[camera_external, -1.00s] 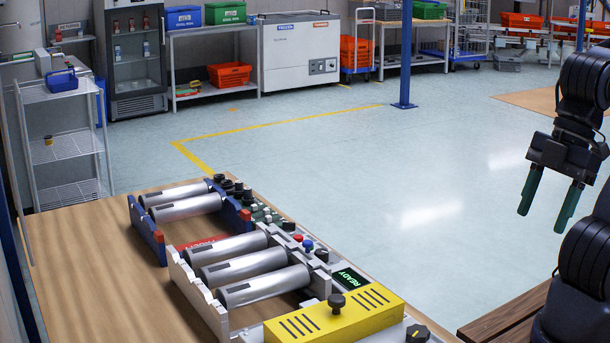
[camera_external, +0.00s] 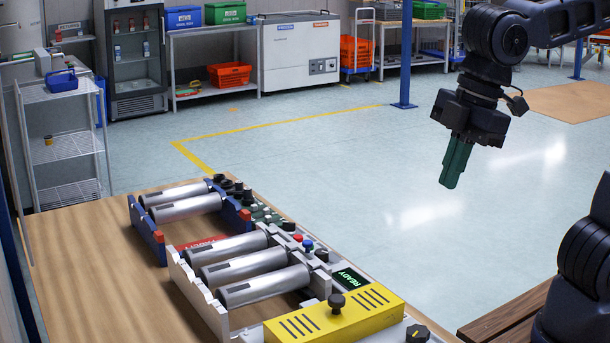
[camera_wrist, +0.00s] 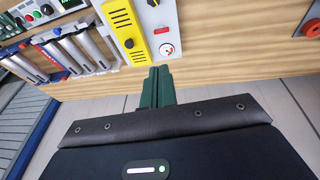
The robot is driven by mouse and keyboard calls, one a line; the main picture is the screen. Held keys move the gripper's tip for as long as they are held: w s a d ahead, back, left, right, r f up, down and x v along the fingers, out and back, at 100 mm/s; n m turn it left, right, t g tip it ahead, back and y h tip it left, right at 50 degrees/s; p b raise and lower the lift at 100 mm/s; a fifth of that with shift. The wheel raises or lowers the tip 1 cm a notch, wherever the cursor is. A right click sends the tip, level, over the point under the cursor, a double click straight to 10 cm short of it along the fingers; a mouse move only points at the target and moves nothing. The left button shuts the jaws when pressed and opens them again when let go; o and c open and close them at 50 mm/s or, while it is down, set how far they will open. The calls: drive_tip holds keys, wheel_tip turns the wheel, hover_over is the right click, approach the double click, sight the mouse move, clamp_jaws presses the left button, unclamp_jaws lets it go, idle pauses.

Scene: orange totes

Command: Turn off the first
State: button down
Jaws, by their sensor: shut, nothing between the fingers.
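My gripper (camera_external: 449,182) has dark green fingers closed together, pointing down, over the floor to the right of the bench and apart from everything. In the wrist view the shut fingers (camera_wrist: 156,88) show below the bench equipment. On the bench is a yellow box (camera_external: 375,310) with a black knob (camera_external: 337,303); the box also shows in the wrist view (camera_wrist: 118,15). A black knob with a yellow mark (camera_external: 417,333) is at the box's right. A lit green display reading READY (camera_external: 352,277) is beside red (camera_external: 298,238) and blue (camera_external: 308,244) buttons. Which control is "the first" is unclear.
Several metal cylinders (camera_external: 262,287) lie in white and blue racks on the wooden bench (camera_external: 85,270). A gauge (camera_wrist: 167,48) sits on a light panel in the wrist view. A red round part (camera_wrist: 312,28) is at the right. The floor around my gripper is clear.

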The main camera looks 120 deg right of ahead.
drive_tip(key=w+d+f+g, duration=0.15)
drive_tip(key=w+d, duration=0.25)
drive_tip(key=d, duration=0.8)
drive_tip(key=w+d+f+g, duration=0.15)
drive_tip(key=w+d, duration=0.35)
drive_tip(key=d, duration=0.6)
drive_tip(key=w+d+f+g, duration=0.1)
drive_tip(key=w+d+f, duration=0.25)
drive_tip(key=d, duration=0.85)
drive_tip(key=s+d+f+g, duration=0.1)
drive_tip(key=s+d+f, duration=0.2)
drive_tip(key=d+f, duration=0.3)
drive_tip(key=s+d+f+g, duration=0.1)
drive_tip(key=s+d+f, duration=0.3)
drive_tip(key=d, duration=1.1)
drive_tip(key=s+d+f+g+y, duration=0.1)
drive_tip(key=s+d+f, duration=0.2)
drive_tip(key=d+f, duration=0.5)
drive_tip(key=shift+s+d+f, duration=0.1)
drive_tip(key=shift+d+f, duration=0.1)
drive_tip(key=shift+d, duration=0.45)
drive_tip(key=shift+s+d+f, duration=0.1)
drive_tip(key=shift+d+f, duration=0.05)
drive_tip(key=shift+d, duration=0.45)
drive_tip(key=shift+s+d+f, duration=0.3)
drive_tip(key=shift+d, duration=0.05)
